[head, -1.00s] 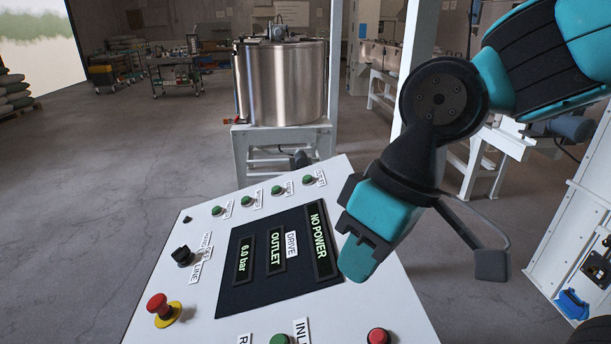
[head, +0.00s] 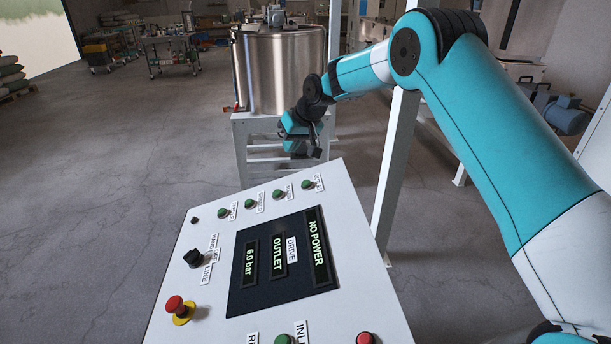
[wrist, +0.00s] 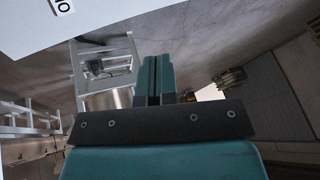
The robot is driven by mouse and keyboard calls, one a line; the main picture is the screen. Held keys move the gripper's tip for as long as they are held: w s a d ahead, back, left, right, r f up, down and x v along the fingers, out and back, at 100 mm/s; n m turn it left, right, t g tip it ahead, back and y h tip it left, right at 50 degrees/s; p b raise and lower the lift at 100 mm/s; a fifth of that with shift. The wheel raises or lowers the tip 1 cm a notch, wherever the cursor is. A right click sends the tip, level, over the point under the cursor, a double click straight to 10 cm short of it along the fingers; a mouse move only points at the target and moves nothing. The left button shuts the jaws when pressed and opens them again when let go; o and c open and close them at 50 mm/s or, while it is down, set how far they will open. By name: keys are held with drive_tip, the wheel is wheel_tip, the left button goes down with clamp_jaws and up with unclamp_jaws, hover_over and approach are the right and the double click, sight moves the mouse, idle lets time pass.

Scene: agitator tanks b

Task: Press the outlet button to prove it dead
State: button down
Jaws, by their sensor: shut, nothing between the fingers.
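The white control panel (head: 180,250) fills the lower middle of the head view. My gripper (head: 314,150) is beyond the panel's far edge, in front of the tank stand and apart from the buttons. In the wrist view its fingers (wrist: 155,75) are shut and empty.
A steel tank (head: 280,75) stands on a white frame (head: 240,150) behind my gripper. A red emergency stop (head: 175,304) and a black knob (head: 193,258) are on the panel's left. A white post (head: 394,165) rises right of the panel.

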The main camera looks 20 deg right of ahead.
sight(304, 182)
drive_tip(key=shift+w+d+f, duration=0.15)
drive_tip(key=shift+w+f, duration=0.1)
drive_tip(key=shift+w, duration=0.1)
drive_tip(key=shift+f, duration=0.1)
drive_tip(key=shift+s+d+f+b, duration=0.1)
drive_tip(key=shift+d+f+b, duration=0.35)
drive_tip(key=shift+f+b, duration=0.7)
drive_tip(key=shift+s+d+f+b, duration=0.1)
drive_tip(key=shift+d+f+b, duration=0.55)
drive_tip(key=shift+f, duration=0.9)
drive_tip(key=shift+s+d+f+b, duration=0.1)
drive_tip(key=shift+d+f+b, duration=0.2)
drive_tip(key=shift+f+b, duration=0.95)
drive_tip(key=shift+f, duration=0.2)
drive_tip(key=shift+d+f, duration=0.15)
drive_tip(key=shift+f, duration=0.15)
drive_tip(key=shift+d+f+b, duration=0.15)
drive_tip(key=shift+f+b, duration=0.2)
drive_tip(key=shift+f, duration=0.1)
drive_tip(key=shift+r, duration=0.15)
drive_tip(key=shift+a+r+p, duration=0.3)
drive_tip(key=shift+r+p, duration=0.3)
drive_tip(key=shift+r, duration=0.1)
